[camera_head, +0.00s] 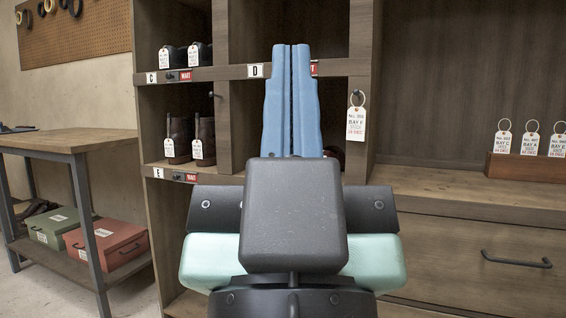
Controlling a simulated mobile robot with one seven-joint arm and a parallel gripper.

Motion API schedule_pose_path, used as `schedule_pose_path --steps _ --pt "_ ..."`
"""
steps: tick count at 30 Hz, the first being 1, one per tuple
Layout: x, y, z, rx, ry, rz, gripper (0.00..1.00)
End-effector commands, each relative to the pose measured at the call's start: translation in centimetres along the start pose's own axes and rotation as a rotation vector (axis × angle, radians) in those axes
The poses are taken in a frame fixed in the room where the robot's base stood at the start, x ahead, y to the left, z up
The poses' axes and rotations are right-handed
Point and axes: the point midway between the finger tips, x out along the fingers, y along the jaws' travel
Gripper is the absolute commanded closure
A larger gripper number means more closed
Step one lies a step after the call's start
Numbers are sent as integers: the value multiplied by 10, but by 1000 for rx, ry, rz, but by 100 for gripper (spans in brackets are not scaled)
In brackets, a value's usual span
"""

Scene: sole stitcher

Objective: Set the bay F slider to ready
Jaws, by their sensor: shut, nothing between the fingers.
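My gripper (291,47) has two long blue fingers pressed together, pointing away from me at the shelf unit. Nothing is between them. It covers the middle of the lower right bay and the rail under it, so the bay F label and slider are hidden. A white tag (356,123) that appears to read BAY F hangs on a ring from a hook on the post right of the fingers. A dark reddish-brown shape (334,154), perhaps a shoe, shows in that bay beside the fingers.
The bay C slider (186,76) and bay E slider (186,177) show red WAIT; bay D's is mostly hidden behind my fingers. Shoes stand in bays C and E. A tag rack (525,168) stands on the right counter above a drawer. A workbench (70,140) is at left.

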Motion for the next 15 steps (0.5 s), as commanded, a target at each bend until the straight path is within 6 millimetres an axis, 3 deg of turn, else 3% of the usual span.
schedule_pose_path --steps 1,6,10,15 --pt "26 0 -25 1 0 0 100" --pt "67 0 -64 2 -1 0 100" --pt "94 0 -89 4 0 0 100" --pt "111 0 -105 4 -1 0 100"
